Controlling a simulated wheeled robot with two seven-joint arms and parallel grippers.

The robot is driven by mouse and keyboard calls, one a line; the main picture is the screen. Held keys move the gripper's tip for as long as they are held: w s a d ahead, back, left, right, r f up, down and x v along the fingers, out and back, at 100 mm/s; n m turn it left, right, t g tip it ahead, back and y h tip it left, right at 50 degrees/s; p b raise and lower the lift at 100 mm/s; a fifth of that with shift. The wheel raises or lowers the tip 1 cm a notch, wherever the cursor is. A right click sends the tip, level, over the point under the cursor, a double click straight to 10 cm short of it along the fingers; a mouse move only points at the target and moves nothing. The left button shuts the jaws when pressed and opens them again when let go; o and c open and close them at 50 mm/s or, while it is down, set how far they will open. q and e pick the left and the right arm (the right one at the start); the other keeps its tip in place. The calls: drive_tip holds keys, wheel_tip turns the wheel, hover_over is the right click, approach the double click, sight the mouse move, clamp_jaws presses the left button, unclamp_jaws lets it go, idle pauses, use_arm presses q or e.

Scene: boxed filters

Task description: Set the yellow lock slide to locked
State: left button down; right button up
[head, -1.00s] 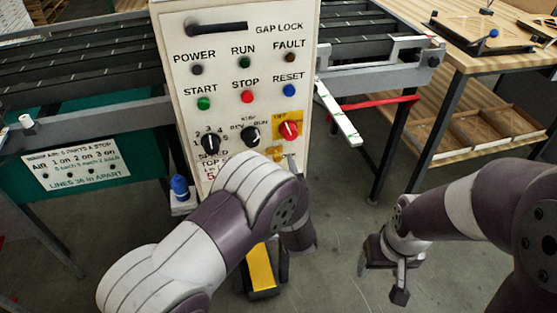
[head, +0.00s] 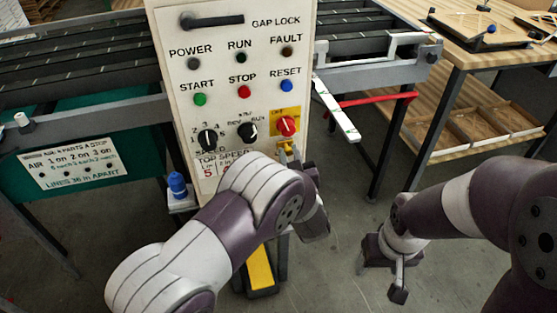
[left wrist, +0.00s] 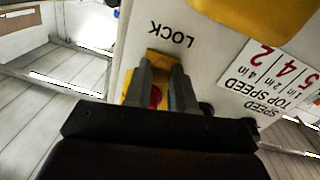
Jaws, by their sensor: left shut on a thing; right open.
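The control panel (head: 233,60) faces me. Its yellow lock slide (head: 284,146) sits low on the right, just below the red switch (head: 286,125) on its yellow plate. In the left wrist view the panel is upside down; the yellow slide (left wrist: 164,57) shows around the fingertips, close to the word LOCK. My left gripper (left wrist: 163,70) is shut on the slide; its fingers hide much of it. In the head view my left gripper (head: 289,158) is partly hidden by its own arm. My right gripper (head: 384,272) is open and empty, low at the right, away from the panel.
A conveyor (head: 80,75) runs behind the panel. A white bar (head: 336,110) sticks out right of it. A blue knob (head: 178,185) stands to the left. A wooden bench (head: 475,60) with trays is at the right. Floor between panel and bench is free.

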use_arm(q)
drive_tip(key=shift+d, duration=0.25)
drive_tip(key=shift+a, duration=0.1)
drive_tip(key=c, duration=1.3)
unclamp_jaws()
drive_tip(key=o, duration=0.4)
drive_tip(key=shift+w, duration=0.1)
drive_tip(key=shift+c, duration=0.2)
drive_tip(key=shift+d, duration=0.2)
drive_tip(key=v, duration=1.2)
drive_tip(key=shift+s+b, duration=0.4)
